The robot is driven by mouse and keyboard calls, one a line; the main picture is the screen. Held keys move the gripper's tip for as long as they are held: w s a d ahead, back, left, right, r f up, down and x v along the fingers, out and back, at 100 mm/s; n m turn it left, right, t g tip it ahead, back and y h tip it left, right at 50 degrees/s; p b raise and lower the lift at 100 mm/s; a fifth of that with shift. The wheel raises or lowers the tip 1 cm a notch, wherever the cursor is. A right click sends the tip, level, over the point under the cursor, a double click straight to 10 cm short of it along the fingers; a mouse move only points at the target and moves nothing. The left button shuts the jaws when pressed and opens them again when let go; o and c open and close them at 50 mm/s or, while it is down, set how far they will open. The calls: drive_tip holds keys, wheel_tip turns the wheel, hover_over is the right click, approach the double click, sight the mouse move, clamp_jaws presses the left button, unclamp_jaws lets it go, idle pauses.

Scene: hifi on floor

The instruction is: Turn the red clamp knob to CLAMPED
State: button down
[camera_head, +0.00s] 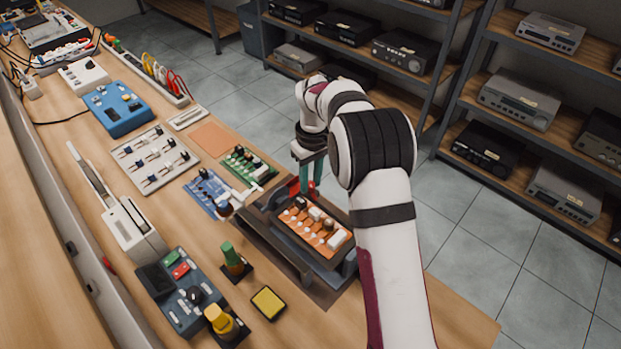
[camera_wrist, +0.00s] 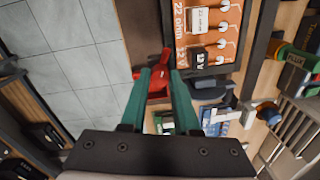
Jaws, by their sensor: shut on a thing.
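The red clamp knob (camera_wrist: 157,80) shows in the wrist view between the two green fingers of my gripper (camera_wrist: 163,73). My gripper is shut on the knob. In the head view my gripper (camera_head: 311,188) points down at the far left end of the clamp fixture, and a bit of the red knob (camera_head: 294,187) shows beside the fingers. The dark clamp fixture (camera_head: 278,243) holds an orange circuit board (camera_head: 300,229), which also shows in the wrist view (camera_wrist: 186,35). I cannot read any CLAMPED marking, so the knob's setting is unclear.
A green board (camera_head: 247,165) and a blue board (camera_head: 206,195) lie left of the fixture. A yellow sponge (camera_head: 268,303) and a soldering station (camera_head: 185,295) stand nearer. Shelves of hi-fi units (camera_head: 405,50) stand behind, across a tiled floor.

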sight(313, 186)
drive_tip(key=m, duration=1.2)
drive_tip(key=shift+m, duration=0.7)
drive_tip(key=c, duration=0.6)
unclamp_jaws()
drive_tip(key=shift+c, duration=0.2)
wheel_tip(313, 186, up, 16)
drive_tip(key=shift+s+d, duration=0.25)
drive_tip(key=shift+f, duration=0.1)
